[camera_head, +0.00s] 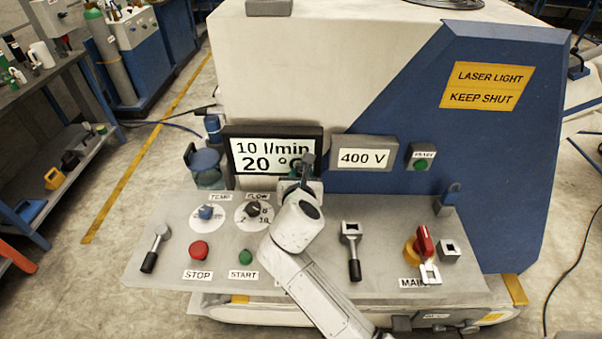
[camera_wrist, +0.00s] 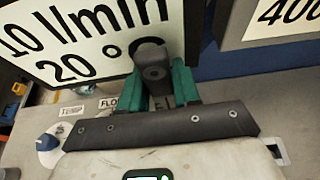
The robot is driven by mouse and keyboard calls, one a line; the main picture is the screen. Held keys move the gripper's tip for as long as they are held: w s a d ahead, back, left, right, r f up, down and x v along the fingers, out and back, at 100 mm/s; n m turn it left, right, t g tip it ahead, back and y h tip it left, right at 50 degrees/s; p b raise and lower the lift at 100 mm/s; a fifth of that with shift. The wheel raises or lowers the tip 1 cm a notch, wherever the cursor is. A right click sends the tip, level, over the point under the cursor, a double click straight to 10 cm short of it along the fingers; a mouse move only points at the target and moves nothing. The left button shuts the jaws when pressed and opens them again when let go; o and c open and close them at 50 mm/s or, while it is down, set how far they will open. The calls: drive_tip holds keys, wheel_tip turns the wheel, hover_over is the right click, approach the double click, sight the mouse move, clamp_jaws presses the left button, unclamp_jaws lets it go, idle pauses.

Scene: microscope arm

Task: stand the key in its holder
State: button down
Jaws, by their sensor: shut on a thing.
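My gripper (camera_wrist: 160,88) has teal fingers and is shut on a dark grey, round-ended piece, which I take for the key (camera_wrist: 154,62). In the head view the key (camera_head: 307,162) stands up above my gripper (camera_head: 296,181), in front of the display and clear of the panel. Its lower end is hidden by the fingers and wrist. A small grey block with a dark square opening (camera_head: 449,250) sits at the right of the panel; it looks like the holder, but I cannot be sure.
The red main switch (camera_head: 424,241) on a yellow base stands just left of that block. A black-handled lever (camera_head: 352,252) lies between it and my arm. The display (camera_head: 236,150) and the 400 V box (camera_head: 362,153) rise behind. The panel between lever and switch is clear.

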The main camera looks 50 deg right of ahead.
drive_tip(key=shift+f+b, duration=0.5)
drive_tip(key=shift+f, duration=0.85)
drive_tip(key=shift+p, duration=1.25)
idle(0.6)
drive_tip(key=shift+f+b, duration=1.35)
drive_tip(key=shift+f, duration=0.95)
drive_tip(key=c, duration=0.7)
unclamp_jaws()
drive_tip(key=shift+c, duration=0.2)
drive_tip(key=v, duration=1.1)
drive_tip(key=shift+b, duration=0.3)
drive_tip(key=shift+f, duration=0.1)
